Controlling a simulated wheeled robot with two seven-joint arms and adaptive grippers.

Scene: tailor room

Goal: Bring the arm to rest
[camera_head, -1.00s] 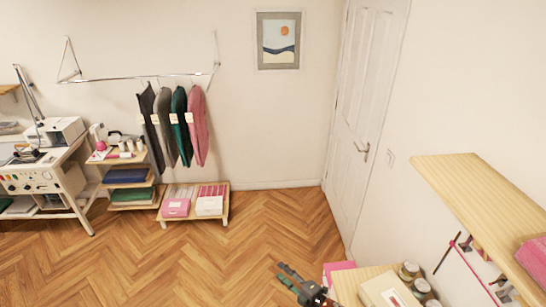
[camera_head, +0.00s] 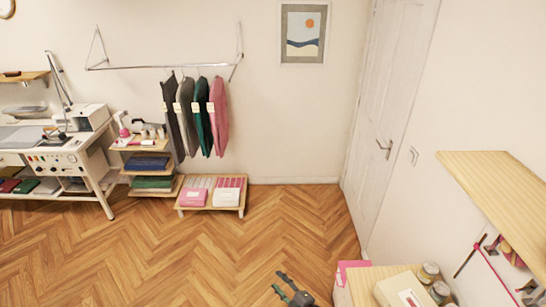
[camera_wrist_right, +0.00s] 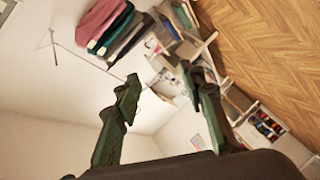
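My right gripper (camera_head: 276,280) shows at the bottom edge of the head view, above the wood floor and left of the low table at the lower right. In the right wrist view its two dark green fingers (camera_wrist_right: 158,84) stand apart with nothing between them. The gripper is open and empty. Most of my right arm is out of the head view. My left gripper and arm are in neither view.
A wooden table (camera_head: 365,284) with jars (camera_head: 429,273) and a pale box (camera_head: 400,291) stands close on the right. A wooden shelf (camera_head: 490,190) juts from the right wall. Garments (camera_head: 196,117) hang from a rail. The middle floor (camera_head: 240,240) is clear.

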